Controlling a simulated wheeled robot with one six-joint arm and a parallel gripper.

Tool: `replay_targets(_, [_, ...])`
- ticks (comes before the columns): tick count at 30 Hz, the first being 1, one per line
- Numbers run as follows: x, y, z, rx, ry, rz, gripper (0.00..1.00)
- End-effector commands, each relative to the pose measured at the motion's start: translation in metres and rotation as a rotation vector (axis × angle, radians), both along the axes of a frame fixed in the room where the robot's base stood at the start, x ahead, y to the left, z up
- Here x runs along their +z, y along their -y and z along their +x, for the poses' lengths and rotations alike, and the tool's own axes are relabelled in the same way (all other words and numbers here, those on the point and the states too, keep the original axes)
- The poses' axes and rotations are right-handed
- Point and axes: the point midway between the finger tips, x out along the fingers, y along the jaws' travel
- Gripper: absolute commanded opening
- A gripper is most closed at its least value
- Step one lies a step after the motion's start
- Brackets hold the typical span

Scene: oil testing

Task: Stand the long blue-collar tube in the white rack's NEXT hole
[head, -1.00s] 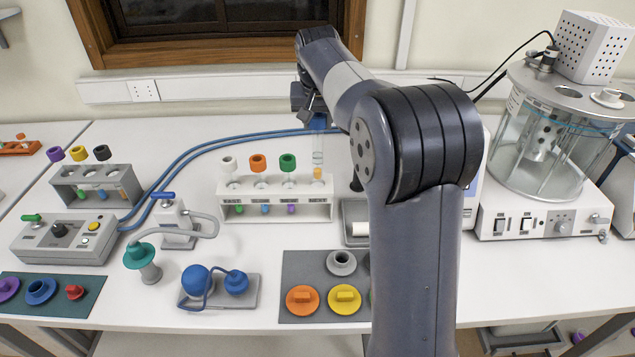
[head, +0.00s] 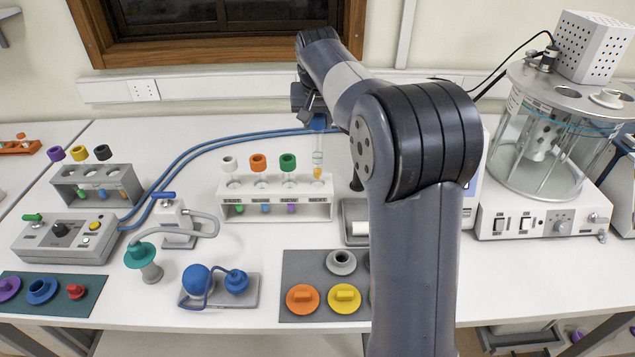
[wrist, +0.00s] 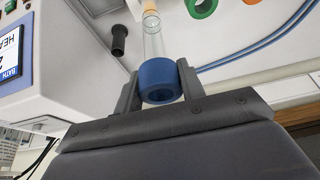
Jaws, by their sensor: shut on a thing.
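My gripper (wrist: 158,92) is shut on the blue collar of the long clear tube (wrist: 152,42), seen close in the wrist view. In the head view the tube (head: 318,150) hangs roughly upright over the right end of the white rack (head: 275,209). An orange tip shows at the tube's lower end, at the rack's rightmost position, labelled NEXT. I cannot tell whether the tip is inside the hole. The rack's other holes hold tubes with white (head: 229,163), orange (head: 258,162) and green (head: 288,161) collars. My arm partly hides the gripper in the head view.
A grey rack (head: 95,186) with several tubes stands at left, beside a control box (head: 65,240). A grey mat (head: 300,270) with coloured caps lies in front. A bath device (head: 545,215) stands at right. Blue hoses (head: 215,148) run behind the white rack.

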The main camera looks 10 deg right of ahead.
Motion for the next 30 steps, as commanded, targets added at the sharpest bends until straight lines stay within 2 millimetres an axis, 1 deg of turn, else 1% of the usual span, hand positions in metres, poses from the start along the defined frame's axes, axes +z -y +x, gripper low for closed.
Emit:
replay_targets(21, [-0.028, 0.000, 0.000, 0.000, 0.000, 0.000, 0.03])
replay_targets(30, [-0.029, 0.000, 0.000, 0.000, 0.000, 0.000, 0.03])
